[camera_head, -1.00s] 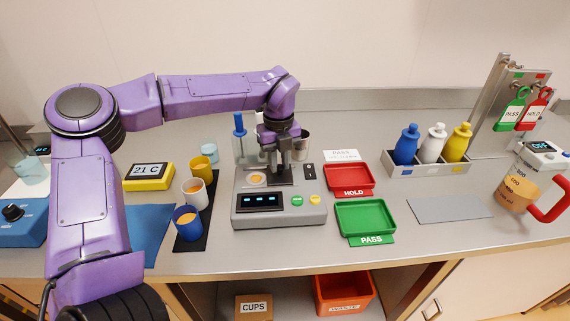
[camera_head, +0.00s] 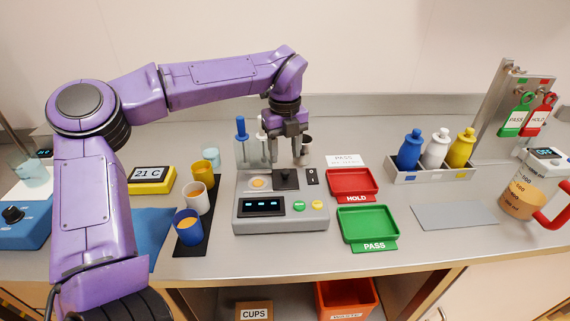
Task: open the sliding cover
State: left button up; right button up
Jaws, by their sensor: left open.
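A grey device (camera_head: 280,218) with a lit display stands in the middle of the bench. On its top lies a small dark sliding cover (camera_head: 292,186) with a black knob (camera_head: 284,174). The cover sits to the right of a round opening (camera_head: 258,183) that shows orange-tan inside and is uncovered. My left gripper (camera_head: 286,158) points down, open and empty, just above the knob and apart from it. My right gripper is out of view.
A black switch (camera_head: 312,176) is right of the cover. A red HOLD tray (camera_head: 352,182) and green PASS tray (camera_head: 368,224) stand to the right. Several cups, one blue (camera_head: 188,226), stand left. Blue-handled tools (camera_head: 241,128) stand behind the device.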

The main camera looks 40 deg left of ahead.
aim_at(285, 170)
pick_arm(q)
notch_tip(285, 170, up, 6)
jog(key=shift+f, duration=0.1)
dwell(0.4)
jog(key=shift+d, duration=0.1)
